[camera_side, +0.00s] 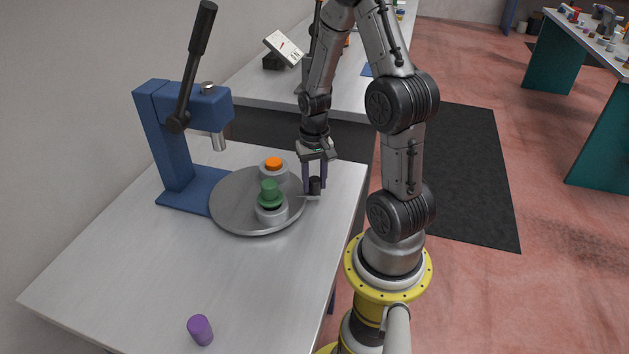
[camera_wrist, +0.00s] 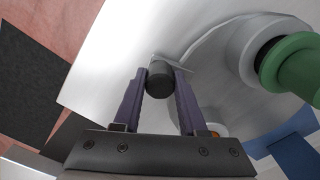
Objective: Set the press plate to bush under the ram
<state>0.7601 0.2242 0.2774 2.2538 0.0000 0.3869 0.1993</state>
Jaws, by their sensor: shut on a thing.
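The round grey press plate (camera_side: 240,215) lies on the table beside the blue arbor press (camera_side: 170,135). It bears a grey ring with a green stepped piece (camera_side: 269,192) at its front and a grey ring with an orange top (camera_side: 273,164) at its back. The press's ram (camera_side: 217,141) hangs over the plate's back left part, with neither ring under it. My gripper (camera_side: 314,188) points down at the plate's right edge, shut on a dark knob (camera_wrist: 160,78) at that edge. The green piece (camera_wrist: 292,66) also shows right of the gripper in the wrist view.
The press lever (camera_side: 193,65) slants up over the press. The front of the worktable (camera_side: 130,275) is mostly clear. Another bench (camera_side: 270,85) is behind.

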